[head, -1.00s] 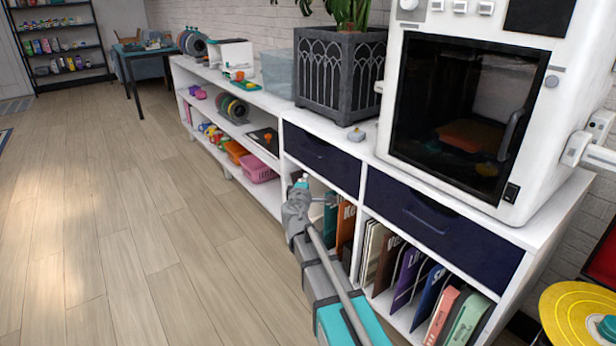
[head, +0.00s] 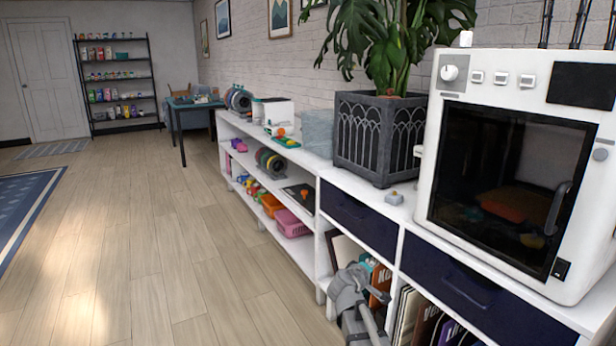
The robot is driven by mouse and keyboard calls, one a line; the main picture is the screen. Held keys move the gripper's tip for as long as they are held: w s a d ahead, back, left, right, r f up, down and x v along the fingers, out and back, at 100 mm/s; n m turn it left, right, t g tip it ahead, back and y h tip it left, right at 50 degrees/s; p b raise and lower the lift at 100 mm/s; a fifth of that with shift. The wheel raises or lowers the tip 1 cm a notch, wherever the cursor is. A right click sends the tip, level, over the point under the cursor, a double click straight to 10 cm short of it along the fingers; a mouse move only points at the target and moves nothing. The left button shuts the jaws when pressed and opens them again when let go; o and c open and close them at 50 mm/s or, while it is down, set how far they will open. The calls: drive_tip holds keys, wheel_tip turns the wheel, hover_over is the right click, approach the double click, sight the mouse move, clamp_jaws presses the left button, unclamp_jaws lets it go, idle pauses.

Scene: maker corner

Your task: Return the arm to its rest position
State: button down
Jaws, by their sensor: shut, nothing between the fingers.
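My arm (head: 352,292) shows at the bottom of the head view, in front of the lower shelf of the white cabinet (head: 310,268). Only its grey end and a short length of link are in the frame; the rest is cut off by the lower edge. My gripper (head: 379,270) is small and partly hidden behind the grey wrist, close to the upright folders. It is shut and holds nothing that I can see.
A dark planter (head: 378,138) and a white 3D printer (head: 437,185) stand on the cabinet. Folders (head: 408,315) fill the lower shelf. Pink basket (head: 292,224) and spools (head: 270,163) sit farther along. The wooden floor (head: 150,240) to the left is clear.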

drive_tip(key=s+d+f+m+g+y, duration=0.3)
drive_tip(key=s+f+m+g, duration=0.45)
drive_tip(key=s, duration=0.65)
drive_tip(key=s+a+f+g+y+p, duration=0.1)
drive_tip(key=s+a+f+g+y, duration=0.15)
drive_tip(key=s, duration=0.35)
drive_tip(key=s+a+f+g+y, duration=0.2)
drive_tip(key=s+a+y, duration=0.1)
drive_tip(key=s, duration=0.2)
wheel_tip(320, 180, up, 38)
drive_tip(key=p, duration=3.8)
drive_tip(key=shift+d+r, duration=0.25)
drive_tip(key=shift+d, duration=0.05)
drive_tip(key=shift+f, duration=0.1)
